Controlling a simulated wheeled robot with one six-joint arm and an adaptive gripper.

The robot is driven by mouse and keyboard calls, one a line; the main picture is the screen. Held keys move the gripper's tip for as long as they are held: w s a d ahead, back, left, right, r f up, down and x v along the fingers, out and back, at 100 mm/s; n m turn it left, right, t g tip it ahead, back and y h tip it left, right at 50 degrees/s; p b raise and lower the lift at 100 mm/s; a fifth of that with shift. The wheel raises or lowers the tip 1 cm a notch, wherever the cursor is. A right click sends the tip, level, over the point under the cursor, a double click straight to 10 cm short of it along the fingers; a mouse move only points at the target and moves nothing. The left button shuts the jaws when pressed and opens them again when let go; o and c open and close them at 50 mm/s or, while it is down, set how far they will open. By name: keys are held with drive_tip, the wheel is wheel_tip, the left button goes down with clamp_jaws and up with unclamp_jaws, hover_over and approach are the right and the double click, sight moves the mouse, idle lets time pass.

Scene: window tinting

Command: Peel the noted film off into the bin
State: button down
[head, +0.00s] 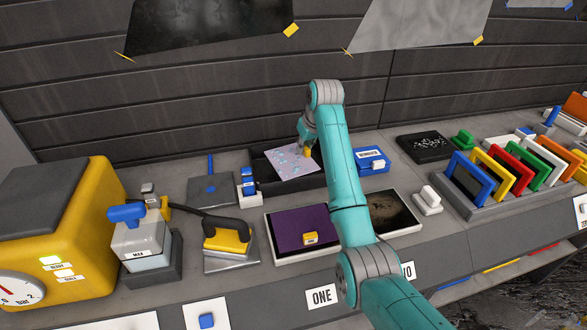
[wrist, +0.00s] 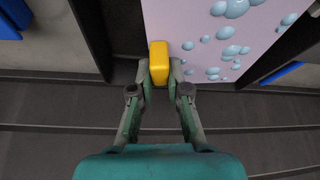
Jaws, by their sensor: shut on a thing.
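My gripper (head: 307,143) is shut on the yellow tab (wrist: 158,65) of a pale pink film with blue bubbles (head: 288,164). The film also shows in the wrist view (wrist: 200,30), reaching away from the fingers (wrist: 159,82). In the head view the film is over a black open bin (head: 262,184) at the back of the bench; I cannot tell whether it touches the bin. The pane marked ONE (head: 284,227) carries a purple film with a yellow tab. The pane to its right (head: 402,208) looks dark and mottled; my arm hides part of it.
A blue labelled box (head: 371,163) stands right of the bin. A small blue-and-white bottle (head: 248,183) and a dark plate (head: 211,188) are left.

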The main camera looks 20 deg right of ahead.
drive_tip(key=c, duration=1.1)
unclamp_jaws()
drive_tip(key=shift+o, duration=0.2)
drive_tip(key=shift+r, duration=0.1)
drive_tip(key=v, duration=0.7)
drive_tip(key=shift+s+r, duration=0.15)
